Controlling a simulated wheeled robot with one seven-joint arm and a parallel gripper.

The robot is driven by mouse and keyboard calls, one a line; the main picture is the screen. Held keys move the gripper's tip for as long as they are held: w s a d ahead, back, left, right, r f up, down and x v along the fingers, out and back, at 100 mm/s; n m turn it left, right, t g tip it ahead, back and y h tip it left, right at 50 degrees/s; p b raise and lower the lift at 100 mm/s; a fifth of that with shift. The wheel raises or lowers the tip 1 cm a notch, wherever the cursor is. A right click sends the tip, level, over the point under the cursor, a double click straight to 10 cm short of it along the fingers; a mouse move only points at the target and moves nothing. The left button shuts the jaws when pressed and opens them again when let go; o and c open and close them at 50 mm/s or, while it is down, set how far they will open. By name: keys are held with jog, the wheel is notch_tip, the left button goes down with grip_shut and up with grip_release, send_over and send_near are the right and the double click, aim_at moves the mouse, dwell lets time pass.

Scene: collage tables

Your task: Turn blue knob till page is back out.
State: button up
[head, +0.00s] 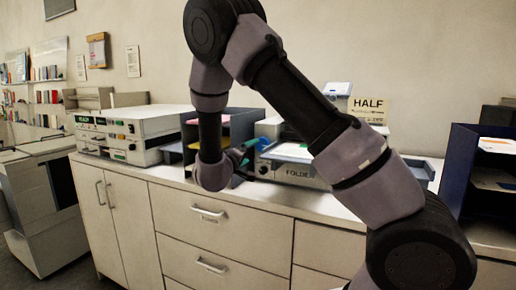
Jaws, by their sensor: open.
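A white machine labelled FOLDER (300,171) stands on the counter, partly hidden behind my arm. A pale sheet or tray surface (291,151) shows on its top; I cannot tell if it is the page. My gripper (250,150) is at the machine's left end, small and partly hidden by my wrist. Its teal fingers look open, and I see nothing held between them. A small dark round part (263,170) sits on the machine's front left, just beside the gripper. I cannot make out a blue knob clearly; it may be hidden by the gripper.
A white device (125,133) with coloured buttons stands left on the counter (176,173). A dark sorter with coloured shelves (190,135) is close behind my wrist. A navy tray rack (457,165) is at right.

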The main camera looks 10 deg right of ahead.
aim_at(262, 146)
jog(key=x, duration=1)
jog(key=c, duration=1.3)
